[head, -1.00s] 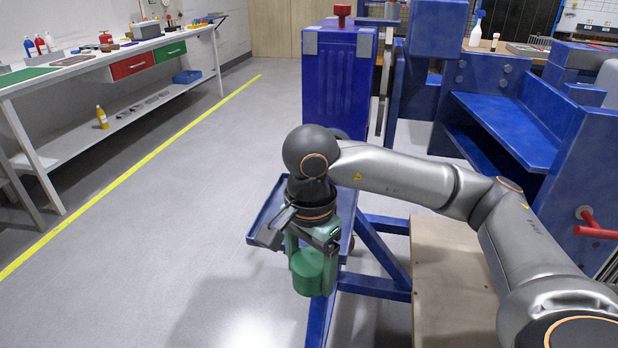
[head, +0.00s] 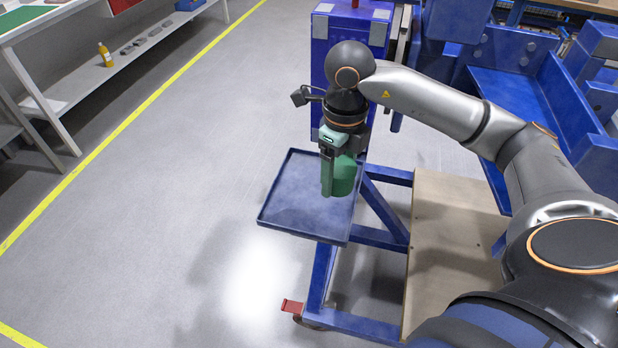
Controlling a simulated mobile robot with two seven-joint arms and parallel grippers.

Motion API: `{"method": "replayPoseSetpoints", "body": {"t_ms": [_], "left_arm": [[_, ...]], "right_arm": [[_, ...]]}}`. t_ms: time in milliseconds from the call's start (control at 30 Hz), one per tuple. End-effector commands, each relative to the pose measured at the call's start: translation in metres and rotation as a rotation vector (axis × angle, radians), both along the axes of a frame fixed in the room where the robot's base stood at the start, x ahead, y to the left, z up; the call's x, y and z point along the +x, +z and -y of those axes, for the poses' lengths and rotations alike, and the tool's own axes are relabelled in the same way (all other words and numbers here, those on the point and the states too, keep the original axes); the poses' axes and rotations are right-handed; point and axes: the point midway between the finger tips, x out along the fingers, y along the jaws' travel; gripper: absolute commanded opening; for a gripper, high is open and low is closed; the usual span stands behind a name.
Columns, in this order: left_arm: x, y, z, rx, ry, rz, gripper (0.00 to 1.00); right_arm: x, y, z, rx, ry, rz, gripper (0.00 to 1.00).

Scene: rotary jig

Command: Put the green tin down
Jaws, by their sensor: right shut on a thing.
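The green tin (head: 345,178) is held in my right gripper (head: 338,172), whose jaws are shut on it. Gripper and tin point downward over the back right part of a blue tray (head: 300,222). I cannot tell for sure whether the tin's base touches the tray or is just above it. Part of the tin is hidden behind a gripper finger. My left gripper is not in view.
The visible tray surface is bare on its left and front. A blue cabinet (head: 318,62) stands behind the tray. A wooden board (head: 440,250) lies right of it on the blue frame. A workbench (head: 50,22) with a lower shelf is at far left.

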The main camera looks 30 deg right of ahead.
Motion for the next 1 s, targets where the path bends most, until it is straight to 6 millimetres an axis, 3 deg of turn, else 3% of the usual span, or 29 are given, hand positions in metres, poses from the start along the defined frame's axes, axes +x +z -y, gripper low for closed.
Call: {"method": "replayPoseSetpoints", "body": {"t_ms": [200, 500, 767, 1000], "left_arm": [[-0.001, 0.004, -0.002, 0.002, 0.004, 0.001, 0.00], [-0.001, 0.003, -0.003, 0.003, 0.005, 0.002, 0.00], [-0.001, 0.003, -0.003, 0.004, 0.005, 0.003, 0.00], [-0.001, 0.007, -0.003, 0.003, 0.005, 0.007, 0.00]], "right_arm": [[0.047, -0.019, -0.004, 0.003, 0.000, -0.001, 0.10], [0.088, -0.068, -0.006, 0.000, 0.001, 0.000, 0.10], [0.099, -0.080, -0.006, 0.000, 0.002, 0.000, 0.10], [0.100, -0.111, -0.006, 0.000, 0.003, -0.002, 0.10]]}}
